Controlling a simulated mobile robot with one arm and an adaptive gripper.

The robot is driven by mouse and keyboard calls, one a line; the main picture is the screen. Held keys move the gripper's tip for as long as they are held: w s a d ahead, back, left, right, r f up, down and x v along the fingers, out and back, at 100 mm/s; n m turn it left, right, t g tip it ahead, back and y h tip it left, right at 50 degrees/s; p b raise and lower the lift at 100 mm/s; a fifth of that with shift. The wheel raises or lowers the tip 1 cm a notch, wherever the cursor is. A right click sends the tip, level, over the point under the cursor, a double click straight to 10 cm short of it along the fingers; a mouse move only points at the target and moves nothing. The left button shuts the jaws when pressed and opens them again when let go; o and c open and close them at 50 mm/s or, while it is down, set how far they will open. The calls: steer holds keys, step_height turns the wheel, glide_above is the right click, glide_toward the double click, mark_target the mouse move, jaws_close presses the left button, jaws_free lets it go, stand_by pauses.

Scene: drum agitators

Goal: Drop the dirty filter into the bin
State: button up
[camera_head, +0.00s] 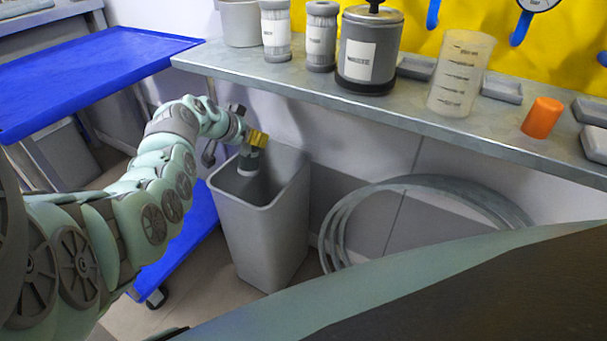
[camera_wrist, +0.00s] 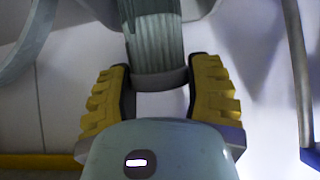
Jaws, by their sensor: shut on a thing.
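My gripper (camera_head: 254,140), with yellow finger pads, is shut on the dirty filter (camera_wrist: 155,45). In the wrist view the filter is a grey pleated cylinder, with its grey end cap (camera_wrist: 160,80) between the two fingers (camera_wrist: 160,85). In the head view the filter (camera_head: 248,163) hangs below the gripper, over the open mouth of the tall grey bin (camera_head: 262,230). Its lower end is at or just inside the rim; the exact depth is hard to tell. The bin's floor is hidden.
A metal shelf (camera_head: 400,112) runs behind and right of the bin, holding two labelled pleated filters (camera_head: 276,32), a dark canister (camera_head: 370,50), a beaker (camera_head: 460,75) and an orange cup (camera_head: 542,118). A coiled hose (camera_head: 345,225) lies right of the bin. A blue cart (camera_head: 90,75) stands left.

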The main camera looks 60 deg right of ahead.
steer(key=shift+d, duration=0.25)
steer(key=o, duration=1.2)
steer(key=shift+c, duration=0.2)
steer(key=shift+a+r, duration=0.1)
steer(key=shift+w+a+r, duration=0.1)
steer(key=shift+r, duration=0.1)
steer(key=v, duration=1.1)
steer(key=shift+a, duration=0.25)
steer(key=shift+r, duration=0.1)
